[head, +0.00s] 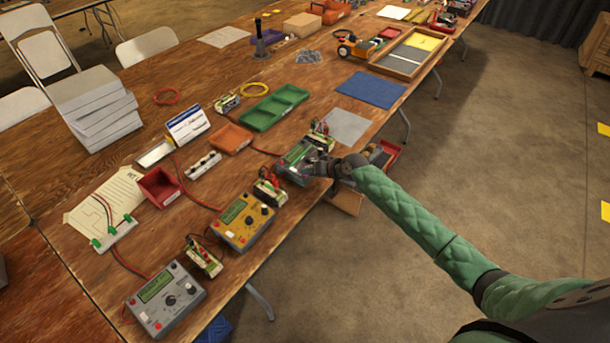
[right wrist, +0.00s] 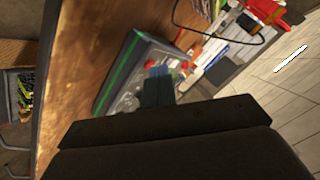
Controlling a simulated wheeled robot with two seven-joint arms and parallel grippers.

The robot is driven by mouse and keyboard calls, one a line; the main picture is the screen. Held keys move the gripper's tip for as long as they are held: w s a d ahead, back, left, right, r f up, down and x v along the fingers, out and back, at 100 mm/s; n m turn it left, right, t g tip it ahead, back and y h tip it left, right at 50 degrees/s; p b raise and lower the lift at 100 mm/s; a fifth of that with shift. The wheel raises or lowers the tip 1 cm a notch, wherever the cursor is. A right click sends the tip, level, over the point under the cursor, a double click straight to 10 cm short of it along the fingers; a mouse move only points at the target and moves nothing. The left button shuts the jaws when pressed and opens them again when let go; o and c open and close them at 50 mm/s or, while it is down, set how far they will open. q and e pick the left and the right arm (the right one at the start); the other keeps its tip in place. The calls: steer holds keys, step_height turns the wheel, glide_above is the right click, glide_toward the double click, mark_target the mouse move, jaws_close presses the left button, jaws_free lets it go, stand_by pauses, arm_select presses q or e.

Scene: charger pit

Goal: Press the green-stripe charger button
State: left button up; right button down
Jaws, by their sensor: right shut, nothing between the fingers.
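The green-stripe charger (head: 294,156) is a dark box near the table's right edge in the head view. In the right wrist view the charger (right wrist: 122,66) shows a bright green stripe along its face, with red parts near its far end. My right gripper (head: 316,168) is shut and empty, over the right part of this charger. In the right wrist view its fingertips (right wrist: 158,80) are over the charger's control face and hide part of it. I cannot tell whether they touch a button. My left gripper is not in view.
A yellow charger (head: 241,222) and a grey charger (head: 164,300) stand nearer along the table edge. Battery packs (head: 269,190) sit between the chargers. A green tray (head: 275,107) and an orange tray (head: 231,139) lie behind. Floor to the right is open.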

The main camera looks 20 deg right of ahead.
stand_by(0.4)
steer(key=shift+s+r+p, duration=0.1)
steer(key=shift+r+p, duration=0.5)
steer(key=shift+r, duration=0.1)
steer(key=r+p, duration=0.2)
steer(key=r, duration=0.1)
steer(key=r+p, duration=0.1)
steer(key=r, duration=0.1)
steer(key=shift+s+d+p, duration=0.3)
steer(key=shift+s+d, duration=0.05)
steer(key=shift+s, duration=0.05)
stand_by(0.6)
